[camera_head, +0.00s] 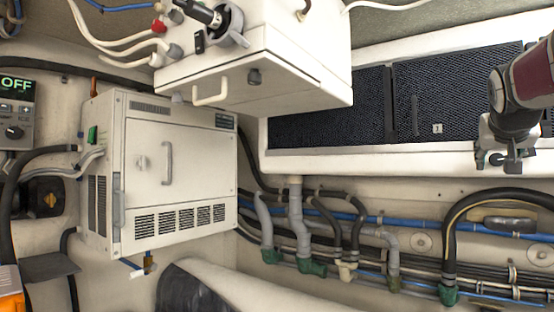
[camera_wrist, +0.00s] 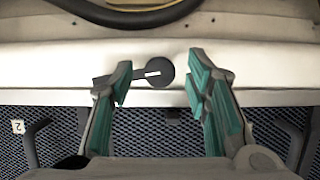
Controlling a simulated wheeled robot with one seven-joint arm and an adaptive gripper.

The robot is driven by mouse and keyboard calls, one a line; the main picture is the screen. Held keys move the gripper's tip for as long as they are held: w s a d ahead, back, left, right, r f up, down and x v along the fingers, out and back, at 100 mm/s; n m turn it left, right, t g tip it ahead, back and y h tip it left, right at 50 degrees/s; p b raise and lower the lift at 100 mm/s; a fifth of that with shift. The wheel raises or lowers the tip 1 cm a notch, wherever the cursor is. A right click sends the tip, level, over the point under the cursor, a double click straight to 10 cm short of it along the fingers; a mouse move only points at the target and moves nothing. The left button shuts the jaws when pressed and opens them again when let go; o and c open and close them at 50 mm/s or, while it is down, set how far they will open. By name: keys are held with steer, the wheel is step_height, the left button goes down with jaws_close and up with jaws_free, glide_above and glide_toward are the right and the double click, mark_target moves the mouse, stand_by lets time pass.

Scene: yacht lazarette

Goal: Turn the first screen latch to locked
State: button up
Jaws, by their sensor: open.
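In the wrist view a dark round latch (camera_wrist: 159,72) with a short white mark sits on the white frame edge beside the mesh screens (camera_wrist: 62,140). Its dark lever points left, partly behind the left finger. I cannot tell whether it is the first latch. My gripper (camera_wrist: 158,70) is open, its teal-padded fingers on either side of the round latch head, with nothing between them held. Contact cannot be told. In the head view my gripper (camera_head: 506,158) is at the far right, in front of the dark mesh screens (camera_head: 460,88) and their white frame; the latch is not discernible there.
A white cabinet (camera_head: 165,165) stands at left, and a white box (camera_head: 262,60) hangs top centre. Grey pipes (camera_head: 298,225) and black and blue hoses run below the screens. In the wrist view a black hose (camera_wrist: 125,12) crosses close to the latch. A label reads 2 (camera_wrist: 17,127).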

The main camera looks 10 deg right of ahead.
steer(key=shift+c, duration=0.6)
jaws_close()
steer(key=shift+f+b, duration=0.1)
steer(key=shift+b, duration=0.2)
steer(key=n+b, duration=0.1)
steer(key=n+g+b, duration=0.1)
steer(key=shift+w+f+h+b, duration=0.1)
steer(key=shift+w+h+b, duration=0.1)
steer(key=shift+h+b, duration=0.15)
steer(key=n+h+b, duration=0.1)
steer(key=b, duration=0.1)
steer(key=n+g+b, duration=0.1)
steer(key=n+b, duration=0.1)
steer(key=shift+w+a+f+h, duration=0.1)
steer(key=shift+a+h, duration=0.05)
steer(key=shift+h, duration=0.2)
steer(key=n+g+h+b, duration=0.1)
steer(key=n+h+b, duration=0.1)
steer(key=n+b, duration=0.2)
steer(key=shift+f, duration=0.15)
steer(key=shift+n+h+b, duration=0.8)
steer(key=shift+n+b, duration=0.6)
steer(key=shift+b, duration=0.1)
